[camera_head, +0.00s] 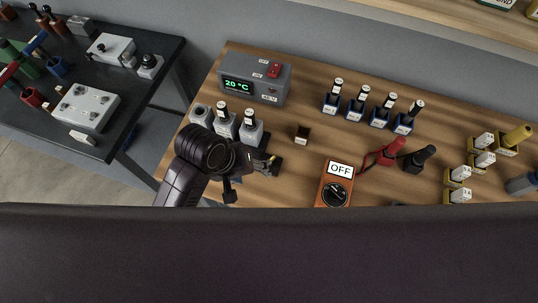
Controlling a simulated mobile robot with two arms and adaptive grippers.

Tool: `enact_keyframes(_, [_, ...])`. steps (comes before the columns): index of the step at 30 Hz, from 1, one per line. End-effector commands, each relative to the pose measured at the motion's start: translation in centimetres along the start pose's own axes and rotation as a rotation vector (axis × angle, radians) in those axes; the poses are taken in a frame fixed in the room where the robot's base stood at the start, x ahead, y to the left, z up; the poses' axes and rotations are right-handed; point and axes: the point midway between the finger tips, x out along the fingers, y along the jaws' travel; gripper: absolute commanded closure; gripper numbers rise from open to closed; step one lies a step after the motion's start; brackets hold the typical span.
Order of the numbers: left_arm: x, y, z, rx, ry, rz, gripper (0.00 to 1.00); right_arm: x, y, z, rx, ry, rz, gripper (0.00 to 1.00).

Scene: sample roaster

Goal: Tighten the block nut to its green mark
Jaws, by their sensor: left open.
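My left gripper (255,178) is over the left part of the wooden bench. It is open, with its fingers near a dark fixture with a small brass-coloured part (269,161). The gripper and arm hide part of that fixture. I cannot make out a block nut or a green mark; both are too small or hidden. My right gripper is not in view.
Grey bottle-like pieces (251,128) stand close behind the gripper. A grey box (255,78) reads 20 °C. A small dark block (302,134), an orange meter (335,187) reading OFF, blue-based pieces (357,103) and brass fittings (459,174) stand to the right.

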Motion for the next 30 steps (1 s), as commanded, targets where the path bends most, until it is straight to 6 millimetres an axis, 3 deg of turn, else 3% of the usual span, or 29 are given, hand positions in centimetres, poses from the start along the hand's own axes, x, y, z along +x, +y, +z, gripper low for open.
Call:
enact_keyframes(1, [-0.1,2.0,-1.0,-0.032,-0.019,0.001,0.48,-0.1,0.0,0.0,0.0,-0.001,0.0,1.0])
enact_keyframes(3, [-0.2,4.1,-1.6,-0.097,-0.055,-0.019,0.48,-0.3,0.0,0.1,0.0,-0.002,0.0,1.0])
enact_keyframes(9, [-1.1,6.9,-3.5,-0.289,-0.096,-0.164,0.48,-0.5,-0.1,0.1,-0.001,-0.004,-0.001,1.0])
enact_keyframes(15, [-2.2,6.9,-5.3,-0.428,-0.062,-0.292,0.48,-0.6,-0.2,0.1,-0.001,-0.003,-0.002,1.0])
enact_keyframes(20, [-2.1,6.5,-5.7,-0.472,-0.048,-0.329,0.48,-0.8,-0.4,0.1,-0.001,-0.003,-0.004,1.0])
enact_keyframes(30, [2.6,5.0,-5.0,-0.475,-0.049,-0.33,0.48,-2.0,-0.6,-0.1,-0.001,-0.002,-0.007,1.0])
